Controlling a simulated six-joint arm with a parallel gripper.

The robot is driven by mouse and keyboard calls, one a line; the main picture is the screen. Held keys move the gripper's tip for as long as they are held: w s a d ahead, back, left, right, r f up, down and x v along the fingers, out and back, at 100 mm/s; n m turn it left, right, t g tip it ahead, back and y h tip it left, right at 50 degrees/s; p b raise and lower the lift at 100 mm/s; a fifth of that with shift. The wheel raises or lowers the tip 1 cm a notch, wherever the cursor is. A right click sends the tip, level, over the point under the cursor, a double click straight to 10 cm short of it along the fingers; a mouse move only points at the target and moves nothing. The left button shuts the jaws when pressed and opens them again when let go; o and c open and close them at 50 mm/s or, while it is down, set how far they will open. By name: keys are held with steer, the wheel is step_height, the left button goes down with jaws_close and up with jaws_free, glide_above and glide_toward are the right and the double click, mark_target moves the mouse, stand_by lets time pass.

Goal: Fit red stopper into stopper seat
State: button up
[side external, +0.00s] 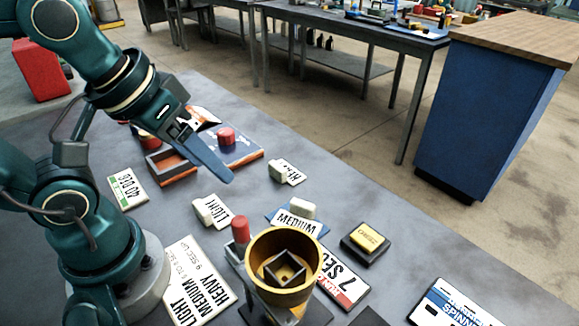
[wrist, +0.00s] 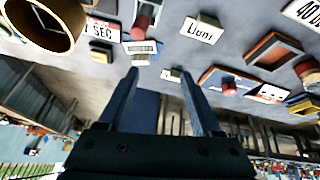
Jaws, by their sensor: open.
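A short red stopper (side external: 226,136) stands on a dark blue board (side external: 246,152) behind my gripper in the side external view. It also shows in the wrist view (wrist: 228,86), right of my fingers. A taller red cylinder (side external: 240,229) stands beside a brass cup (side external: 262,250). The cup holds a square, open frame (side external: 284,270); I cannot tell whether this is the stopper seat. My gripper (side external: 222,174) is open and empty above the table, apart from these things. Its two spread fingers show in the wrist view (wrist: 159,76).
An orange-edged tray (side external: 172,166) lies beside the board. White blocks and cards, including the MEDIUM card (side external: 297,222), are spread across the table. A yellow block on a black base (side external: 366,242) sits right of the cup. The table's right edge borders open floor.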

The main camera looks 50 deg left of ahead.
mark_target(239, 220)
steer(key=d+f+n+g, duration=0.1)
steer(key=w+d+f+n+g, duration=0.1)
steer(key=g, duration=0.1)
steer(key=d+f+g, duration=0.1)
steer(key=d, duration=0.1)
steer(key=shift+w+f+n+g, duration=0.25)
steer(key=shift+w+n+g, duration=0.05)
steer(key=shift+w+n, duration=0.1)
steer(key=shift+d+f, duration=0.1)
steer(key=shift+f, duration=0.2)
steer(key=shift+s+d+f+g, duration=0.2)
steer(key=shift+f+g, duration=0.1)
steer(key=shift+f, duration=2.5)
jaws_close()
